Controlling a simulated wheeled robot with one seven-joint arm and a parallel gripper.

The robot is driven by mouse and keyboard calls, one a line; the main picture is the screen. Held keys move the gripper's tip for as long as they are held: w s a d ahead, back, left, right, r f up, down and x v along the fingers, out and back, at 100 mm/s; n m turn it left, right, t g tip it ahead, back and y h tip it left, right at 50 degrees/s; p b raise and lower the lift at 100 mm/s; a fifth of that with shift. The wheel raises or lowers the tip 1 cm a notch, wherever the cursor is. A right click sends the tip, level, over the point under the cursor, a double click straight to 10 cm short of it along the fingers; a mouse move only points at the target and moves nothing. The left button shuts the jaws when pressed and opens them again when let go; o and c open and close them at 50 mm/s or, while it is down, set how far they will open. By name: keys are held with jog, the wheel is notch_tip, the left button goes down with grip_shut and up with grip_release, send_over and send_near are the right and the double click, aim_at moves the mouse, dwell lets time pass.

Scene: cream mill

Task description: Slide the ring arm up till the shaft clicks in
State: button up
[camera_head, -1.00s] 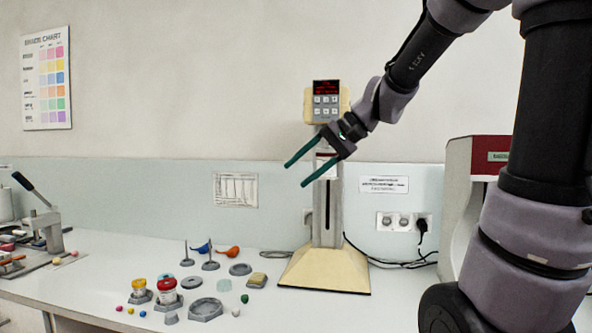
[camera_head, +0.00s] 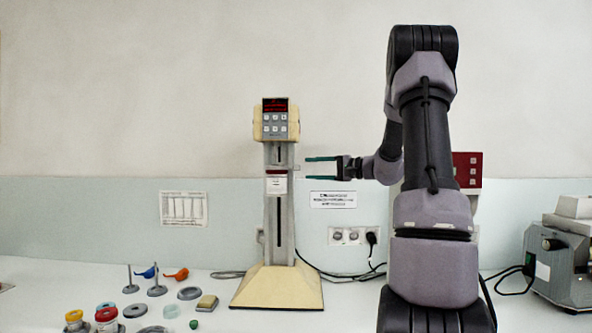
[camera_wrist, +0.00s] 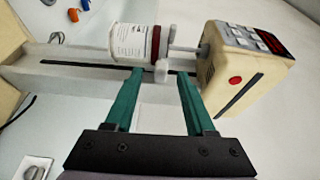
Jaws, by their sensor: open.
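The cream mill has a cream base (camera_head: 278,287), a grey slotted column (camera_head: 279,220) and a cream head (camera_head: 275,125) with a red display. A jar with a white label and a dark red band (camera_head: 277,183) sits partway up the column; it shows in the wrist view (camera_wrist: 130,42). A thin shaft (camera_wrist: 186,48) spans the gap between jar and head. A pale knob (camera_wrist: 161,71), seemingly on the ring arm, lies between my fingertips in the wrist view. My gripper (camera_head: 308,168) is open, right of the column, its fingers level and pointing at it. I cannot tell whether they touch the knob.
Small jars, rings, posts and scoops (camera_head: 175,273) lie on the counter left of the base. A cable runs right to the wall socket (camera_head: 352,236). A grey machine (camera_head: 560,255) stands at far right. The air left of the column is free.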

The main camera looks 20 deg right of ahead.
aim_at(296, 167)
jog(key=shift+t, duration=0.4)
jog(key=x, duration=0.4)
jog(key=w+d+x, duration=0.1)
jog(key=x, duration=0.1)
jog(key=shift+w+a, duration=0.2)
jog(key=shift+a, duration=0.1)
grip_shut()
jog(key=shift+a, duration=0.15)
dwell(0.7)
